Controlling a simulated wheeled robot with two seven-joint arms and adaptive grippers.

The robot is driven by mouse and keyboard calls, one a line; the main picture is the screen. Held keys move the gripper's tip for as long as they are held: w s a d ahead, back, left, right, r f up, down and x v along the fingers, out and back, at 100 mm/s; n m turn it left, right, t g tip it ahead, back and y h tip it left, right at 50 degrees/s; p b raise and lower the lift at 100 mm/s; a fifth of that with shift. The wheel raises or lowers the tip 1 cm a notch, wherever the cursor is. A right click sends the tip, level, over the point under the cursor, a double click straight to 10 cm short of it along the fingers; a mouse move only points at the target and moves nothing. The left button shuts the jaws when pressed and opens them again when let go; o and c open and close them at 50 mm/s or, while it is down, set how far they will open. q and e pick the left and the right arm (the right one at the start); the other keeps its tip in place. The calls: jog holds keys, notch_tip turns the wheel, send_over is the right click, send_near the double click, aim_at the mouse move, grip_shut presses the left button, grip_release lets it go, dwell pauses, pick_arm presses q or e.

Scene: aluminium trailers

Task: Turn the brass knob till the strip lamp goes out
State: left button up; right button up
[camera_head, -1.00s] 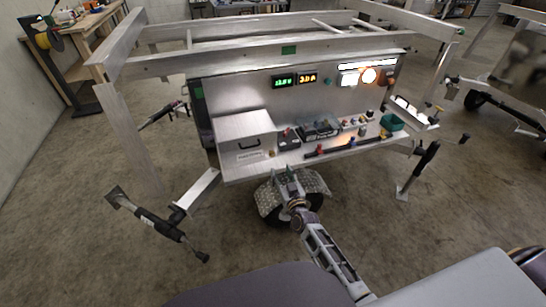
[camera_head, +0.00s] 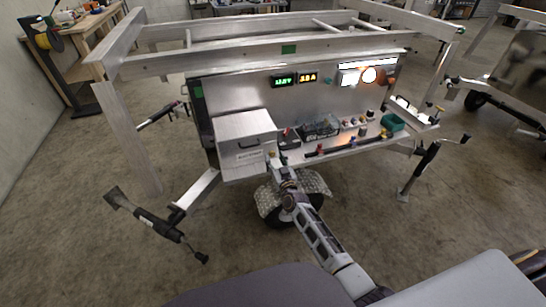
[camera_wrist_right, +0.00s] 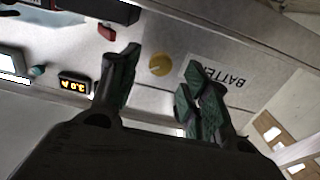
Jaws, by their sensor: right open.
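The brass knob (camera_wrist_right: 160,65) shows in the right wrist view as a small round yellow disc on the metal front beside the "BATTERY" lettering. My right gripper (camera_wrist_right: 163,82) is open, its dark green-padded fingers apart on either side of the knob in that picture, with nothing held. Whether they touch it I cannot tell. In the head view my right gripper (camera_head: 281,166) is at the front edge of the trailer shelf, just right of the metal box. The strip lamp (camera_head: 353,66) glows white at the panel's upper right. My left gripper is out of view.
The metal box (camera_head: 240,135) with a black handle stands left of the gripper. A black tray (camera_head: 320,130), several small knobs and a green bin (camera_head: 393,122) are on the shelf to the right. Open floor lies in front.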

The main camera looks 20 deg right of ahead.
aim_at(273, 155)
jog(key=shift+w, duration=1)
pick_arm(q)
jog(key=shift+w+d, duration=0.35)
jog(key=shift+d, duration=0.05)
pick_arm(e)
jog(key=shift+w, duration=0.55)
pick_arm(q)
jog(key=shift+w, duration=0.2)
pick_arm(e)
jog(key=shift+c, duration=0.7)
jog(key=c, duration=0.9)
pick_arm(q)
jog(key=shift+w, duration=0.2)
